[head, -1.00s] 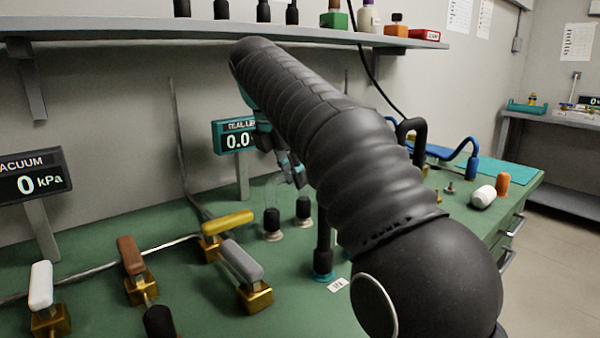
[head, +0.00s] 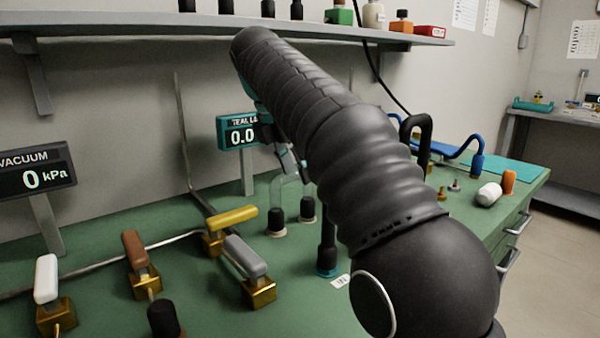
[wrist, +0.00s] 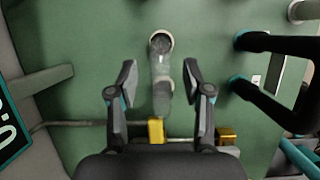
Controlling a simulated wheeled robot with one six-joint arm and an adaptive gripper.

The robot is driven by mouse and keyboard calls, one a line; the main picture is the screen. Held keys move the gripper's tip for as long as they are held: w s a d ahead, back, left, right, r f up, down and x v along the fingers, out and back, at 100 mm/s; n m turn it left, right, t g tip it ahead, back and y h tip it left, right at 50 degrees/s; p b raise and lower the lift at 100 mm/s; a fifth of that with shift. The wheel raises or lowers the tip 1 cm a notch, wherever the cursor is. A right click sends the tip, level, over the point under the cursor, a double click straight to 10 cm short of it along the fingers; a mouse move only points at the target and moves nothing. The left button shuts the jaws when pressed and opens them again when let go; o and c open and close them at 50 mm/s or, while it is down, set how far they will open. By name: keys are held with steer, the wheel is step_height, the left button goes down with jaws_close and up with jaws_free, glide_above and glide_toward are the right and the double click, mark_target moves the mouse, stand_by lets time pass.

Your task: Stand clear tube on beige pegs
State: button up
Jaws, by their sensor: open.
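The clear tube (head: 289,187) is a faint see-through arch above two dark pegs with beige bases, the left peg (head: 277,222) and the right peg (head: 307,209). It appears upright with its legs at the pegs, but I cannot tell how fully they are seated. In the wrist view the tube (wrist: 161,68) is seen from above, in line with the gap between the fingers. My gripper (wrist: 160,82) is open, with a finger apart on each side. In the head view my gripper (head: 293,163) is just above the tube, partly hidden by my arm.
Valves with yellow (head: 232,218), grey (head: 245,256), brown (head: 134,248) and white (head: 46,278) handles stand at front left. A teal-framed display (head: 239,131) stands behind the pegs.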

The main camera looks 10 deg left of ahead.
steer(key=v, duration=0.3)
steer(key=shift+r, duration=0.15)
steer(key=s+a, duration=0.7)
steer(key=s, duration=0.2)
steer(key=shift+s+a, duration=0.3)
steer(key=shift+r, duration=0.1)
